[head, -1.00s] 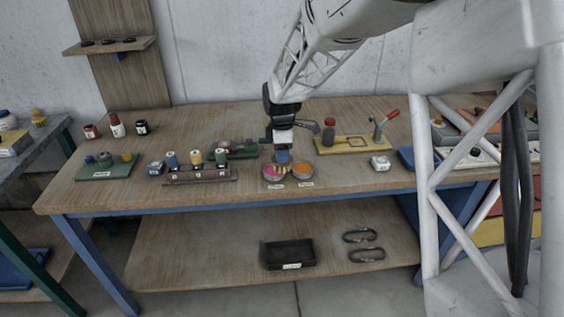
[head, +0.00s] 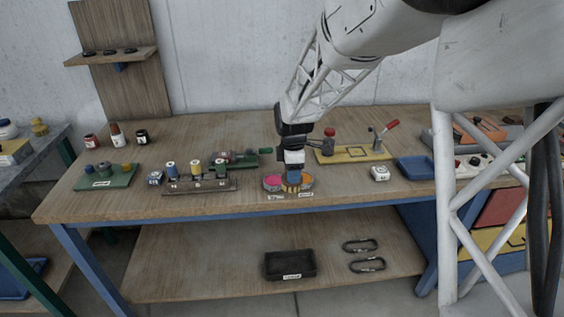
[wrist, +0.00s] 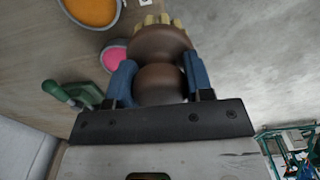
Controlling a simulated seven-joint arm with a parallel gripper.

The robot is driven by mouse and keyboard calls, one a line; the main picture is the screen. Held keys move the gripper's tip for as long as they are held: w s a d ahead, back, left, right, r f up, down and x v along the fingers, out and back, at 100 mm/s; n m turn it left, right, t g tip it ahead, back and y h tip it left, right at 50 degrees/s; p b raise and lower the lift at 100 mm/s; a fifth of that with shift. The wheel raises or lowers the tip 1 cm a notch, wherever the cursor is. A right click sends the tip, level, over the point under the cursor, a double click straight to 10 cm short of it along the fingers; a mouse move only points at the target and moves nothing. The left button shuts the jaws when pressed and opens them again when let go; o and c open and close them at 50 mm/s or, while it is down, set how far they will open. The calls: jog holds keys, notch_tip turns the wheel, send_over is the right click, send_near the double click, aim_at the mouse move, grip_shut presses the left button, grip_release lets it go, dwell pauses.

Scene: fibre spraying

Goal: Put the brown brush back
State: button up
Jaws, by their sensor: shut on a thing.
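My gripper (head: 294,172) is shut on the brown brush, its blue fingers on both sides of the rounded brown handle. In the wrist view the brush (wrist: 160,45) shows its pale yellow bristles pointing away from my gripper (wrist: 160,82). In the head view the bristles are at or just above the orange bowl (head: 306,181); I cannot tell whether they touch it. The pink bowl (head: 272,183) stands to its left. Both bowls also show in the wrist view, orange (wrist: 92,10) and pink (wrist: 114,56).
A labelled rack (head: 200,186) with several coloured-topped items stands left of the bowls. A green device (head: 235,158) lies behind them. A yellow board (head: 352,152) with a red-handled lever, a small white box (head: 380,174) and a blue tray (head: 415,168) are to the right.

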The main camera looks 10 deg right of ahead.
jog(key=w+a+f, duration=0.1)
jog(key=w, duration=1.4)
jog(key=shift+a+f, duration=0.2)
jog(key=shift+f, duration=1.75)
jog(key=shift+f, duration=0.1)
jog(key=o, duration=0.9)
notch_tip(320, 180, up, 12)
